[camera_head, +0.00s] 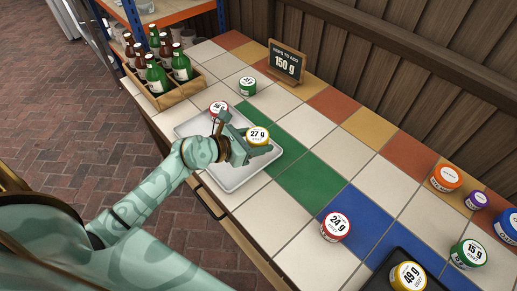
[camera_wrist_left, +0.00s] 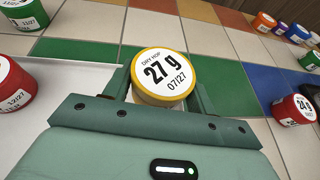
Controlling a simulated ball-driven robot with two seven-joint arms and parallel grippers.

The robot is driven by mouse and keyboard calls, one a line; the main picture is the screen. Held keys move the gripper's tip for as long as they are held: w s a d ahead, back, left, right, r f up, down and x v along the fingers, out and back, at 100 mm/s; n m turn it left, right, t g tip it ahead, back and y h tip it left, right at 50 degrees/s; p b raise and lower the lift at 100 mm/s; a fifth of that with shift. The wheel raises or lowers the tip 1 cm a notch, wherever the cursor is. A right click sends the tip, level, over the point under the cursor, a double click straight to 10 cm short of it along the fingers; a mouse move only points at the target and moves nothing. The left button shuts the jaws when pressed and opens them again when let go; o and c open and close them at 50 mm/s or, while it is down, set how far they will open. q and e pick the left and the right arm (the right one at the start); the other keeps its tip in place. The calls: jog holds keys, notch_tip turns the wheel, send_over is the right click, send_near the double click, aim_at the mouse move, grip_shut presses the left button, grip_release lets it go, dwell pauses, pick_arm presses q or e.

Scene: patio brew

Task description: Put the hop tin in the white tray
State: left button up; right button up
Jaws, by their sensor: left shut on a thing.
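The hop tin in my left gripper (camera_head: 247,141) is a round tin with a yellow rim and a white lid marked 27 g (camera_head: 257,135). In the left wrist view the 27 g tin (camera_wrist_left: 159,75) sits between the two fingers, which are shut on it. The gripper is over the white tray (camera_head: 226,189), and I cannot tell whether the tin touches the tray floor. A red tin (camera_head: 218,108) is in the tray's far part, and it also shows at the left of the left wrist view (camera_wrist_left: 14,90). My right gripper is not in view.
A sign reading 150 g (camera_head: 286,64) stands at the back. A green tin (camera_head: 247,86) is behind the tray. A bottle crate (camera_head: 172,96) stands left. A red 24 g tin (camera_head: 335,227), a black tray (camera_head: 376,284) holding a yellow 49 g tin (camera_head: 408,277), and several other tins are right.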

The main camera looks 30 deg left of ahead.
pick_arm(q)
jog(key=f+b, duration=0.2)
jog(key=f, duration=0.1)
jog(key=f+b, duration=0.1)
jog(key=shift+w+a+f, duration=0.15)
jog(key=shift+w+f, duration=0.1)
jog(key=shift+w, duration=0.15)
jog(key=shift+r, duration=0.2)
jog(key=shift+f, duration=0.1)
jog(key=o, duration=0.7)
jog(key=shift+c, duration=0.2)
jog(key=shift+o, duration=0.2)
jog(key=shift+s+a+r, duration=0.15)
jog(key=shift+s+r, duration=0.1)
jog(key=shift+r, duration=0.05)
jog(key=p+v, duration=0.3)
jog(key=v, duration=0.8)
jog(key=shift+s+a, duration=0.15)
